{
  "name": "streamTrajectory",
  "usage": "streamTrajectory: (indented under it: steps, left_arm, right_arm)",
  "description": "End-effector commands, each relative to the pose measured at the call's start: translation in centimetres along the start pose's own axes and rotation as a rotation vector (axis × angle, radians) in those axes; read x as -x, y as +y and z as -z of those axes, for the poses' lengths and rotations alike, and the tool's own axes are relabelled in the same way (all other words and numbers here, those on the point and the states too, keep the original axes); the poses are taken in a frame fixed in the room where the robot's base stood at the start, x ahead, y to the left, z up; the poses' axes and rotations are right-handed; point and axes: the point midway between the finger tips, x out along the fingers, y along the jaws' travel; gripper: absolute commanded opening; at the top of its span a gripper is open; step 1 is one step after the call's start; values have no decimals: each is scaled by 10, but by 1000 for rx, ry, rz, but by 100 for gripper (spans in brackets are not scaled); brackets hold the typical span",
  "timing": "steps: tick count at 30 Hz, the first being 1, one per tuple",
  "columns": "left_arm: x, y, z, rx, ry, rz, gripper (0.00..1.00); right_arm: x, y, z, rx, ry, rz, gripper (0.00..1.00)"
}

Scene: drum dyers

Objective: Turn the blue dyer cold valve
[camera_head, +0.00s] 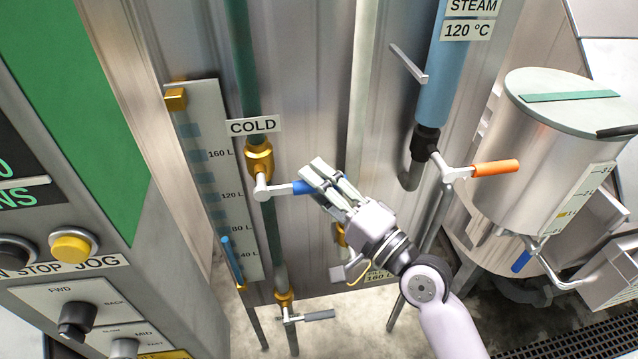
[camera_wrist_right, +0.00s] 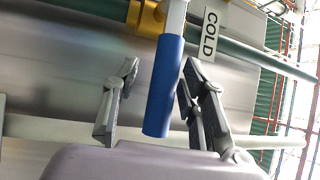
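The cold valve (camera_head: 258,160) is a brass body on a green pipe under a COLD label. Its lever (camera_head: 275,190) sticks out to the right, roughly level, with a blue grip (camera_head: 301,187). My right gripper (camera_head: 316,172) is at the grip's end, partly covering it. In the right wrist view, the blue grip (camera_wrist_right: 164,88) lies between the spread fingers of my right gripper (camera_wrist_right: 160,72), nearer the right-hand fingers. The gripper looks open; contact with the grip cannot be told. The brass valve (camera_wrist_right: 147,17) shows at the top. My left gripper is not in view.
An orange-handled steam valve (camera_head: 495,168) and a steel drum (camera_head: 545,150) stand to the right. A level gauge (camera_head: 215,170) is left of the pipe. A control panel (camera_head: 75,270) fills the lower left. A grey-handled lower valve (camera_head: 318,315) is below.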

Motion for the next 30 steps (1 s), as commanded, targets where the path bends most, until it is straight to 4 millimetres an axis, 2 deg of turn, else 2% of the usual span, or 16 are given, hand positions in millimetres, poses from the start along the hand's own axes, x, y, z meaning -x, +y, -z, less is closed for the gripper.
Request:
streamTrajectory:
  steps: [7,11,24,30]
  left_arm:
    - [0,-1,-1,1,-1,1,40]
    - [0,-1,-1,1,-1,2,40]
    - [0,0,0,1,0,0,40]
    - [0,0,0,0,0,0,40]
  right_arm:
    - [0,-1,0,2,1,2,40]
    - [7,0,1,2,2,1,40]
    - [78,1,0,5,-3,-4,40]
    - [100,0,-1,5,-5,-2,40]
